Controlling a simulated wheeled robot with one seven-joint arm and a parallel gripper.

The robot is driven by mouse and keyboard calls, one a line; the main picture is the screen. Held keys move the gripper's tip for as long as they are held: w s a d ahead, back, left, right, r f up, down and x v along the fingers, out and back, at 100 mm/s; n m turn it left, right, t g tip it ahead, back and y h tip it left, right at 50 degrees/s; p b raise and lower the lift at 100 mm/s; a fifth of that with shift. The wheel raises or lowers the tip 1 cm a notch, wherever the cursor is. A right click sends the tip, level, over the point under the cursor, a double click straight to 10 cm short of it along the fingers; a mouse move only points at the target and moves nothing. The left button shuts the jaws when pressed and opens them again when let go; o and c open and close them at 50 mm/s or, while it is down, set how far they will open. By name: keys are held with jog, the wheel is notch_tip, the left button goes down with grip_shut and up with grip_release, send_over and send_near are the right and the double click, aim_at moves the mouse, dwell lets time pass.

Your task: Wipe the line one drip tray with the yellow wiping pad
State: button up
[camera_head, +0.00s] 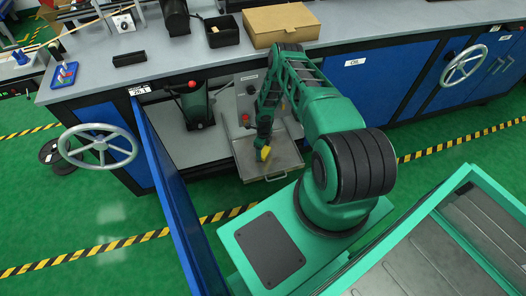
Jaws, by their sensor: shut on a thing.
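The yellow wiping pad (264,154) is small and held at the end of my arm. My gripper (261,146) points down and is shut on the pad. A shallow metal drip tray (283,168) with a handle at its front edge sits low, in front of a grey panel in the open bay under the bench.
An open blue door (168,190) stands left of the bay. A dark green machine with a red knob (193,85) stands inside the bay. The bench top (370,25) holds a cardboard box (281,24) and a black bin (222,32). A handwheel (97,147) juts out at left.

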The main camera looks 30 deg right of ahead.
aim_at(268, 150)
jog(key=shift+f, duration=1)
dwell(0.3)
jog(key=shift+s+a+r, duration=0.1)
jog(key=shift+s+a, duration=0.15)
jog(key=shift+s, duration=0.65)
jog(key=shift+s+a+r, duration=0.1)
jog(key=shift+s+a, duration=0.15)
jog(key=shift+s, duration=0.65)
jog(key=shift+s+f, duration=0.1)
jog(key=shift+f, duration=0.05)
jog(key=shift+w+d+f, duration=0.15)
jog(key=shift+w+d, duration=0.1)
jog(key=shift+w, duration=0.65)
jog(key=shift+w+d+f, duration=0.1)
jog(key=shift+w+d, duration=0.1)
jog(key=shift+w, duration=0.65)
jog(key=shift+s+d, duration=0.25)
jog(key=shift+d, duration=0.4)
jog(key=shift+s+d, duration=0.25)
jog(key=shift+d, duration=0.35)
jog(key=shift+s+a+r, duration=0.1)
jog(key=shift+s+a, duration=0.25)
jog(key=shift+s, duration=0.5)
jog(key=shift+s+a+r, duration=0.1)
jog(key=shift+s+a, duration=0.2)
jog(key=shift+s, duration=0.5)
